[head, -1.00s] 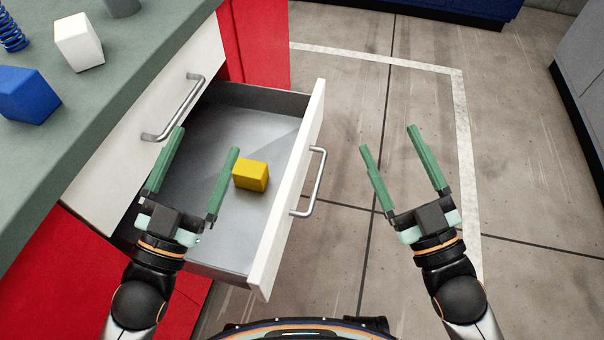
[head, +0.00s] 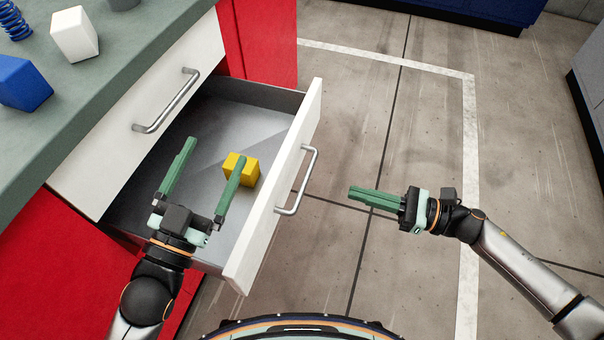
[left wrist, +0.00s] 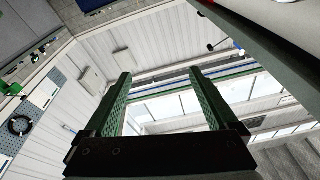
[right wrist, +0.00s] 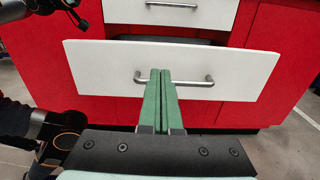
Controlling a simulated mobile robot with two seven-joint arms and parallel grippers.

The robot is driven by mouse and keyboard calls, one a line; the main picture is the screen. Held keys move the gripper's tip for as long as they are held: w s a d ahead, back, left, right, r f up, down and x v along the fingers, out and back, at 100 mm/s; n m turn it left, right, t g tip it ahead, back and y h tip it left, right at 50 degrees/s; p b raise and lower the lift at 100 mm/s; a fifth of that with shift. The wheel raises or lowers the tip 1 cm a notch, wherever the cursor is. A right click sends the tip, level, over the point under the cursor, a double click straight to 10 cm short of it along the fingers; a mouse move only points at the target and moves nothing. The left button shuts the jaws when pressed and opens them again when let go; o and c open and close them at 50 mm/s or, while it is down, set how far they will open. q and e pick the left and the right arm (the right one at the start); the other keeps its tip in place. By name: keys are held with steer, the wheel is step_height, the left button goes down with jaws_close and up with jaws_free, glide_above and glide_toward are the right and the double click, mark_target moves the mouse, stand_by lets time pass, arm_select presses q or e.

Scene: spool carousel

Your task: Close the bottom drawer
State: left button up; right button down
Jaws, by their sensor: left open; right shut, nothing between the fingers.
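The bottom drawer (head: 277,195) stands pulled out, with a white front and a grey bar handle (head: 299,182). A yellow block (head: 242,168) lies inside it. My left gripper (head: 206,158) is open and empty, above the drawer in the head view, one finger overlapping the block in the picture. My right gripper (head: 350,192) is shut and empty, to the right of the drawer front and pointing at it, with a gap. In the right wrist view its fingertips (right wrist: 160,72) line up with the middle of the drawer front (right wrist: 240,70) and overlap the handle (right wrist: 200,83).
A closed upper drawer (head: 110,165) sits under the grey-green countertop (head: 100,80). On the countertop are a white block (head: 75,35), a blue block (head: 22,84) and a blue spring (head: 14,22). The floor (head: 400,130) right of the drawer is clear.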

glide_toward(281, 173)
steer(key=x, duration=0.6)
steer(key=shift+w+d, duration=0.1)
arm_select(q)
steer(key=shift+r, duration=0.5)
arm_select(e)
steer(key=shift+w+a, duration=0.1)
steer(key=shift+a, duration=0.4)
